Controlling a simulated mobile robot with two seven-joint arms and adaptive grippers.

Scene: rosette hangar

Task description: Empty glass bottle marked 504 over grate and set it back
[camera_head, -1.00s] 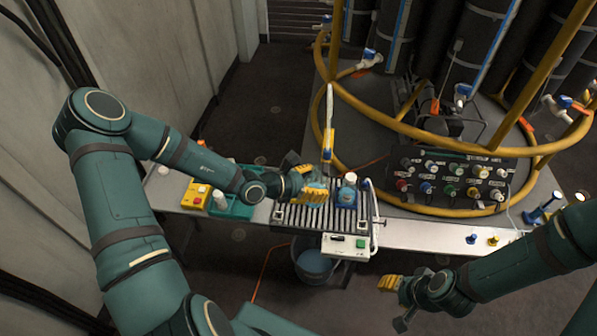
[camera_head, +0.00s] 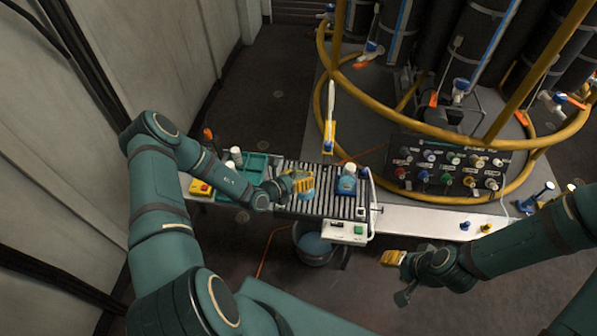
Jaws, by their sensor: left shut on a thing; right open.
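My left gripper (camera_head: 302,184) has yellow fingers shut on a pale blue, glassy thing (camera_head: 308,194), probably a bottle. The fingers cover much of it, and no number can be read. It is over the left part of the slatted grate (camera_head: 318,206); its tilt and height are hard to tell. A second bottle with blue contents and a white cap (camera_head: 348,170) stands upright on the grate's right part, apart from the gripper. My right gripper (camera_head: 392,257) is open and empty, in front of the bench and below its edge.
A green tray (camera_head: 256,166) with a white-topped item (camera_head: 236,154) lies left of the grate, near a yellow box with a red button (camera_head: 200,187). A white control box (camera_head: 345,231) fronts the grate. A bucket (camera_head: 314,246) stands below. A yellow-railed rig fills the back.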

